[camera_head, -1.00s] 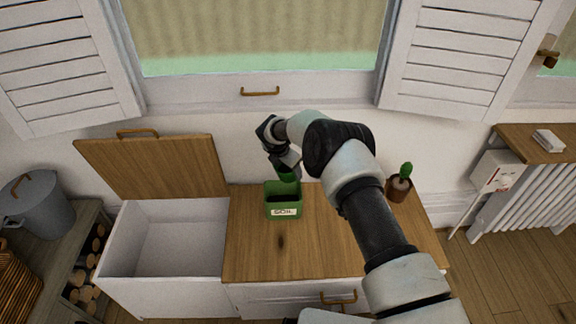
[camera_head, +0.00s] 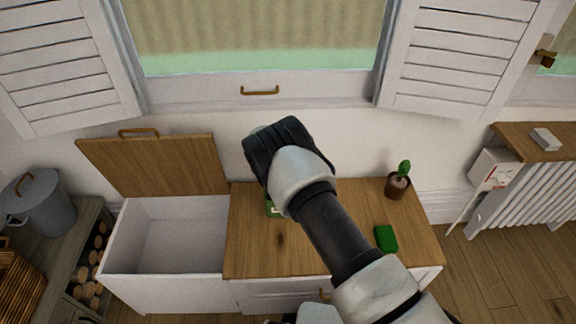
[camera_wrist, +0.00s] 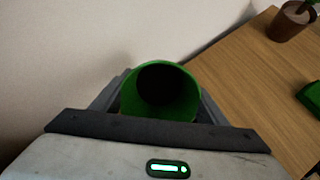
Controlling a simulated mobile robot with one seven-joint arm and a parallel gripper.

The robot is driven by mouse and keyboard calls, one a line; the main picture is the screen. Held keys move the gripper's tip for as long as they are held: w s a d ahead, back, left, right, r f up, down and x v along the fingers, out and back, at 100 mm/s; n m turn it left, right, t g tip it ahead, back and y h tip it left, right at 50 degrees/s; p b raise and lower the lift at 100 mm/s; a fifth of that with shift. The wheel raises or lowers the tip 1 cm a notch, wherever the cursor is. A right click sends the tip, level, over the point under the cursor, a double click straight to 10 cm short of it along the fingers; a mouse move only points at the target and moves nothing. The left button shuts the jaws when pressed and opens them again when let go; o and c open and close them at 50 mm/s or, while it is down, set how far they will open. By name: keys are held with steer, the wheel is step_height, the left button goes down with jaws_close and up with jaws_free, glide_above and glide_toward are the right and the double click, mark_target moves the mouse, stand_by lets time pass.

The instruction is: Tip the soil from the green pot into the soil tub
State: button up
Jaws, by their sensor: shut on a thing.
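The green pot (camera_wrist: 160,113) is between the fingers of my gripper (camera_wrist: 160,100) in the wrist view, and the gripper is shut on it. Its round mouth shows a dark inside; I cannot tell whether that is soil or an empty hollow. In the head view my arm hides the pot and the fingers. The soil tub (camera_head: 271,211) is green with a pale label and stands on the wooden top of the bench. My arm covers most of it, so its inside is hidden. It does not show in the wrist view.
A small potted cactus (camera_head: 398,185) and a green block (camera_head: 386,238) stand on the wooden bench top (camera_head: 255,255), right of my arm. An open white compartment (camera_head: 165,245) with a raised wooden lid (camera_head: 155,168) is at left. The wall and window are close behind.

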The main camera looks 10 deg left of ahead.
steer(key=shift+f+t+h+b, duration=0.1)
steer(key=shift+t+h+b, duration=0.2)
steer(key=shift+t+b, duration=2.55)
steer(key=shift+s+f+g+b, duration=0.15)
steer(key=shift+g+b, duration=0.3)
steer(key=shift+b, duration=1.7)
steer(key=shift+s+f+t, duration=0.15)
steer(key=shift+t, duration=0.45)
steer(key=shift+s+f+t, duration=0.15)
steer(key=shift+t, duration=0.45)
steer(key=t, duration=0.2)
steer(key=shift+s+a+t+h, duration=0.1)
steer(key=shift+s+t+h, duration=0.25)
steer(key=shift+t+h, duration=0.05)
steer(key=shift+h, duration=0.3)
steer(key=shift+r, duration=0.1)
